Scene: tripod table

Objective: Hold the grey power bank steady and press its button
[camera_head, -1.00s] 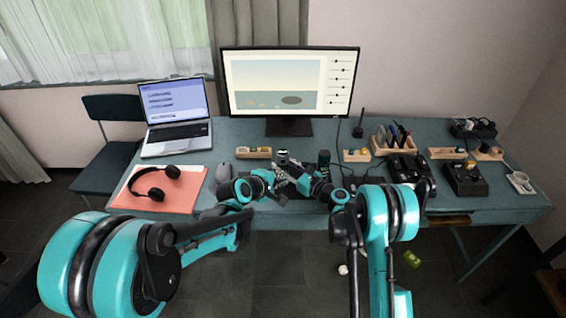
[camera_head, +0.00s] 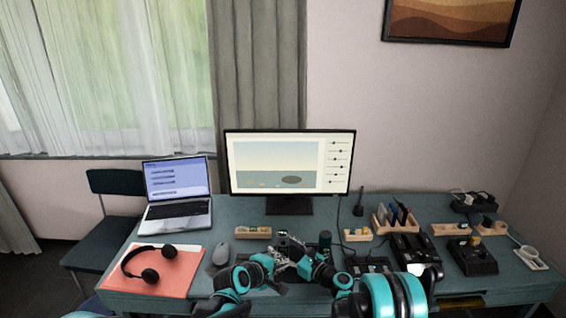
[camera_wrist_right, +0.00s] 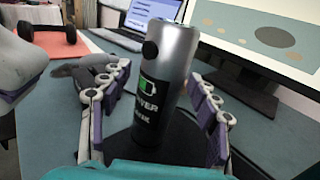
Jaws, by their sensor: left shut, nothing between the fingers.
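The grey power bank (camera_wrist_right: 172,75) stands upright in the right wrist view. It is a cylinder with a black label and battery icon, and a round dark button (camera_wrist_right: 149,49) at upper left. My right gripper (camera_wrist_right: 162,75) has its fingers on either side of it; a narrow gap seems to show on the left, and contact on the right is unclear. In the head view my right gripper (camera_head: 291,251) and my left gripper (camera_head: 281,264) are close together before the monitor. The left is shut and empty, and partly shows at the left of the wrist view (camera_wrist_right: 24,62).
A monitor (camera_head: 290,165) and laptop (camera_head: 178,195) stand behind. Headphones (camera_head: 148,262) lie on an orange folder at left, beside a mouse (camera_head: 221,252). A dark cylinder (camera_head: 325,240) stands right of the grippers. Organizers and black devices (camera_head: 472,256) crowd the right side.

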